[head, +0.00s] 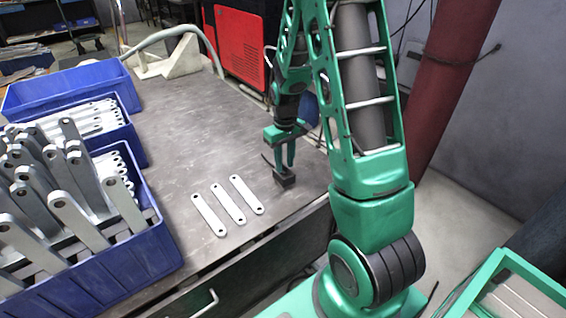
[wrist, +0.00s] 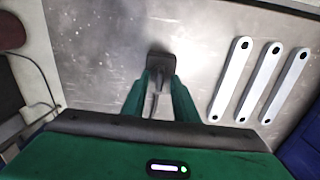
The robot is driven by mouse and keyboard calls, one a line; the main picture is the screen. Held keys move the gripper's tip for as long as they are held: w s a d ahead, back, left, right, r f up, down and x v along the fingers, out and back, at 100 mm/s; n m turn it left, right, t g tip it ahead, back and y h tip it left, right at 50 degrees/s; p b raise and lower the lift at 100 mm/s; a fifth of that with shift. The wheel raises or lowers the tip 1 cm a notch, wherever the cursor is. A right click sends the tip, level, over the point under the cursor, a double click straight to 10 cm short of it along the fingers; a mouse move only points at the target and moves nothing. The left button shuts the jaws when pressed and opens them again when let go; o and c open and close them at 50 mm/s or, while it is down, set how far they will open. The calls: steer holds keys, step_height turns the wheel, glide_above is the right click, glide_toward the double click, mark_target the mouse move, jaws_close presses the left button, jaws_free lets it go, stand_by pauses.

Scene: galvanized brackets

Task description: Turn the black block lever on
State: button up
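The black block (head: 285,181) sits on the dark metal tabletop near its right side, just below my fingertips. In the wrist view the block (wrist: 160,58) is ahead of my fingertips, with a short grey-black lever on it pointing back towards my gripper. My gripper (head: 284,160) points down over the block. In the wrist view its two green fingers (wrist: 158,88) are apart, one on each side of the lever. I cannot tell whether either finger touches the lever. The lever's base is partly hard to make out.
Three flat galvanized brackets (head: 227,204) lie left of the block on the table. Blue bins (head: 148,252) full of brackets stand at the left. A thin dark cable (wrist: 36,70) shows at the left in the wrist view. A red panel (head: 245,45) stands behind.

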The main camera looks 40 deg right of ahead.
mark_target(284, 164)
step_height(284, 164, up, 11)
stand_by(0.6)
steer(key=shift+f, duration=0.1)
stand_by(0.3)
steer(key=s+a+r+m, duration=0.1)
steer(key=s+r+m, duration=0.2)
steer(key=s, duration=1.1)
steer(key=s+a+r+m, duration=0.1)
steer(key=s+r+m, duration=0.2)
steer(key=s, duration=1.1)
steer(key=shift+s+a+r, duration=0.2)
steer(key=shift+a+r, duration=0.2)
steer(key=shift+r, duration=0.5)
